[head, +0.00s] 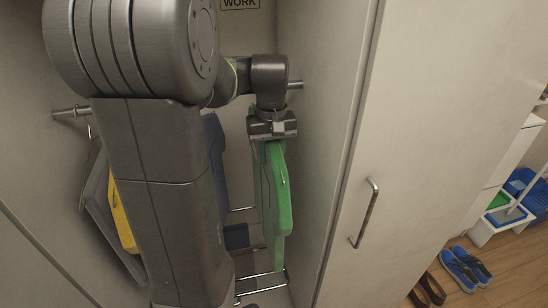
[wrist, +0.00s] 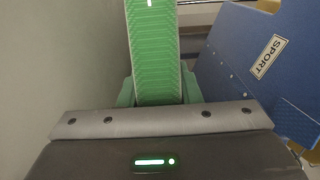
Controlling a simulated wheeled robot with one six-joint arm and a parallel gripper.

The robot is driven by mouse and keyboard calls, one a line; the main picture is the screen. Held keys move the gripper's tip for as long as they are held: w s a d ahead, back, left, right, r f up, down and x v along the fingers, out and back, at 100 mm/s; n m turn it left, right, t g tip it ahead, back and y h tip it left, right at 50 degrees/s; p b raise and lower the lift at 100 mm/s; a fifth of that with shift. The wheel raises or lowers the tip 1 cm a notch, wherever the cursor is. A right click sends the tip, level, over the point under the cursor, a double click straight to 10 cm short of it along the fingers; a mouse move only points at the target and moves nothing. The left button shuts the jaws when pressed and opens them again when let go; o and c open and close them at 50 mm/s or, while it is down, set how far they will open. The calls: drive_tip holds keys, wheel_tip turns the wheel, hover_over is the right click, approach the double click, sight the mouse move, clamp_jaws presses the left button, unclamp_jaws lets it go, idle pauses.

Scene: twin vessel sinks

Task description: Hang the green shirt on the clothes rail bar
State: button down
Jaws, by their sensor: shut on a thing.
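The green shirt (head: 276,190) hangs below my gripper (head: 271,135) inside the wardrobe, close to its right wall. In the head view my gripper is above the shirt's top and shut on it. The shirt also shows in the wrist view (wrist: 153,55), running away from the gripper's edge. The clothes rail bar shows at its left end (head: 72,112) and as a short piece at the right (head: 295,84); my arm hides its middle. I cannot tell whether the shirt's hanger touches the bar.
A blue garment (head: 213,140) marked SPORT in the wrist view (wrist: 262,70) hangs left of the green shirt. Yellow (head: 122,215) and grey (head: 103,210) garments hang further left. A wire rack (head: 262,275) is low inside. The wardrobe door (head: 430,130) with its handle is at right.

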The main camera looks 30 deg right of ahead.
drive_tip(key=shift+w+d+f, duration=0.25)
drive_tip(key=shift+w+f, duration=0.25)
drive_tip(key=shift+w, duration=0.45)
drive_tip(key=shift+w+d+f, duration=0.2)
drive_tip(key=shift+w+f, duration=0.25)
drive_tip(key=shift+w, duration=0.55)
drive_tip(key=shift+w+d+f, duration=0.25)
drive_tip(key=shift+w+f, duration=0.25)
drive_tip(key=shift+w, duration=0.45)
drive_tip(key=c, duration=1)
unclamp_jaws()
drive_tip(key=shift+o, duration=0.2)
drive_tip(key=shift+r, duration=0.1)
wheel_tip(320, 180, up, 14)
drive_tip(key=shift+f+b, duration=0.15)
drive_tip(key=shift+b, duration=0.2)
